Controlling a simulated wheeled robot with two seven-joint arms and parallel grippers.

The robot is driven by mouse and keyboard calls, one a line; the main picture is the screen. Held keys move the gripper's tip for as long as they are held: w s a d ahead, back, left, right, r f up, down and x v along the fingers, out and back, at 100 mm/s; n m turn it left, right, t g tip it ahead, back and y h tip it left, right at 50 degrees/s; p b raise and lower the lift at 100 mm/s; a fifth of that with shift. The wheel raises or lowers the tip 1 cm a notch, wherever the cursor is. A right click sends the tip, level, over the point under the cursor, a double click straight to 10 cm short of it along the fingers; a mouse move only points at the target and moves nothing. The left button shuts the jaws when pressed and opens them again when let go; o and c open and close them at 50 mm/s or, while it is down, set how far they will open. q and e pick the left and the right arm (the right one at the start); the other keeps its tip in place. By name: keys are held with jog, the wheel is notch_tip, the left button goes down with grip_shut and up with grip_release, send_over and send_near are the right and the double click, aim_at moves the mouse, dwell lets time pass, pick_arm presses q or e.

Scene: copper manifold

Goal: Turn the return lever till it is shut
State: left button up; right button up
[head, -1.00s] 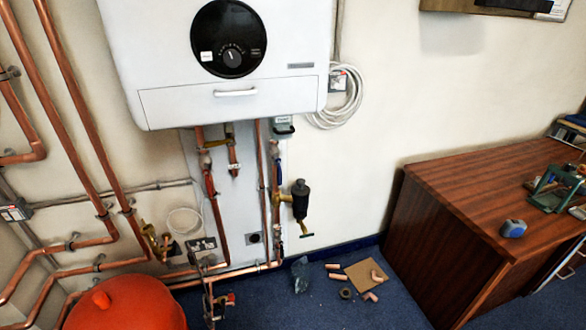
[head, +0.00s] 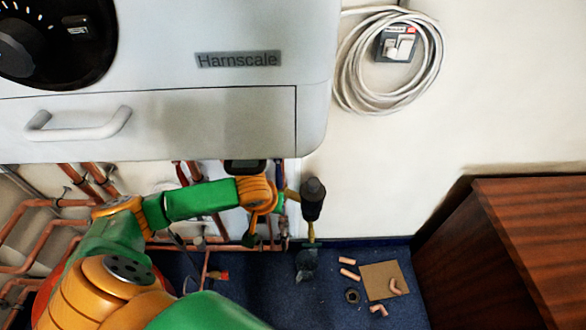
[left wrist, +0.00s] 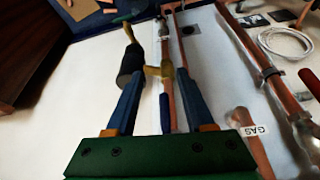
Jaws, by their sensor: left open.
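In the left wrist view my left gripper (left wrist: 160,74) is open, with two blue fingers reaching toward the pipework under the boiler. A slim blue lever (left wrist: 165,113) lies along a copper pipe between the fingers, apart from both; I take it as the return lever. A brass fitting (left wrist: 158,71) sits just beyond it on the same pipe. In the head view my left arm crosses under the boiler (head: 200,125), its wrist near the black filter (head: 313,196); it hides most of the pipework, and the fingers are not clear there. My right gripper is not in view.
The black filter (left wrist: 130,64) hangs close to the left finger. More copper pipes (left wrist: 245,50), a GAS label (left wrist: 255,130) and a red handle (left wrist: 310,82) lie to the right. A wooden desk (head: 530,250) stands right; loose copper fittings lie on the floor by a cardboard square (head: 382,280).

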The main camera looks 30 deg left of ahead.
aim_at(278, 178)
pick_arm(q)
jog(key=w+a, duration=0.1)
jog(key=w, duration=0.2)
jog(key=w+a, duration=0.1)
jog(key=w, duration=0.2)
jog(key=w+a, duration=0.1)
jog(key=w, duration=0.2)
jog(key=shift+a, duration=0.3)
jog(key=shift+b+x, duration=0.55)
jog(key=shift+x, duration=0.4)
jog(key=shift+w+a+f, duration=0.15)
jog(key=shift+w+f, duration=0.2)
jog(key=shift+f, duration=0.05)
grip_shut()
